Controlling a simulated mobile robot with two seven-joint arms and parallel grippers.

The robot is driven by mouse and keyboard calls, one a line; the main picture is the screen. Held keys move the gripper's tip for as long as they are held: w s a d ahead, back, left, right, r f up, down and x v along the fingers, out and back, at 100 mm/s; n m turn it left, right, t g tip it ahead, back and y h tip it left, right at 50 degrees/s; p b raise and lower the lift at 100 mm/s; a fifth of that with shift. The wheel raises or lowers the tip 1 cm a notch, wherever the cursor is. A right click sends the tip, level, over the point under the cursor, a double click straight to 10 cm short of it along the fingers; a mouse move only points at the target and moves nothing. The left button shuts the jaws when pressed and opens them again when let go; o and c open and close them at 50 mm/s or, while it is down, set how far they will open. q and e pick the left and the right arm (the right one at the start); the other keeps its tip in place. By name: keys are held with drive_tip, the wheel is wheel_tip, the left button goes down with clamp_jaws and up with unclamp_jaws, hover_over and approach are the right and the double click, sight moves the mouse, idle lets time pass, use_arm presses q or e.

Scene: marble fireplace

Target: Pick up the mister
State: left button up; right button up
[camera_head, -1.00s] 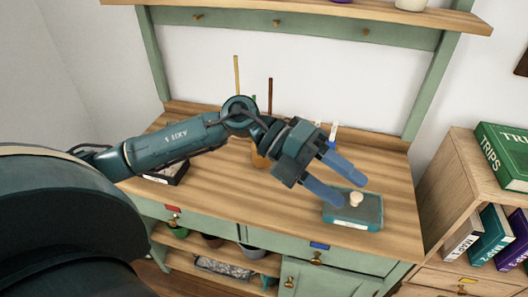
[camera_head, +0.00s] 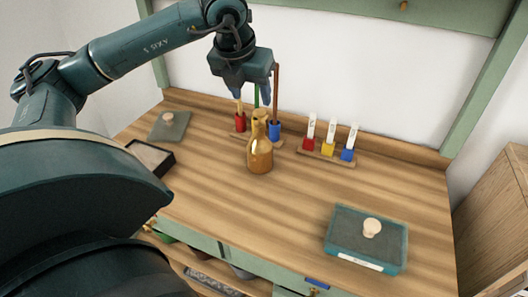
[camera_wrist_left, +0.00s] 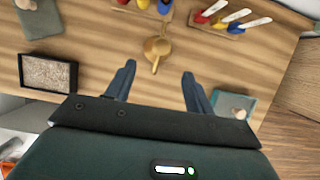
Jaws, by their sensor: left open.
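The mister (camera_head: 260,155) is an amber-gold bottle with a brass top, standing upright on the wooden bench top. In the left wrist view it also shows (camera_wrist_left: 157,47), ahead of and roughly centred between the fingers. My left gripper (camera_head: 253,93) is open and empty, pointing down above the mister and apart from it. Its two blue fingers show spread in the left wrist view (camera_wrist_left: 158,72). My right gripper is out of view.
A teal lidded box (camera_head: 350,250) sits front right. A dark tray (camera_head: 152,157) and grey lid (camera_head: 170,125) lie left.

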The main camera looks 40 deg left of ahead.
sight(258, 113)
use_arm(q)
drive_tip(key=x, duration=0.5)
drive_tip(key=shift+f, duration=0.3)
drive_tip(key=x, duration=0.5)
drive_tip(key=shift+w, duration=0.25)
drive_tip(key=shift+c, duration=0.2)
clamp_jaws()
drive_tip(key=shift+r, duration=0.1)
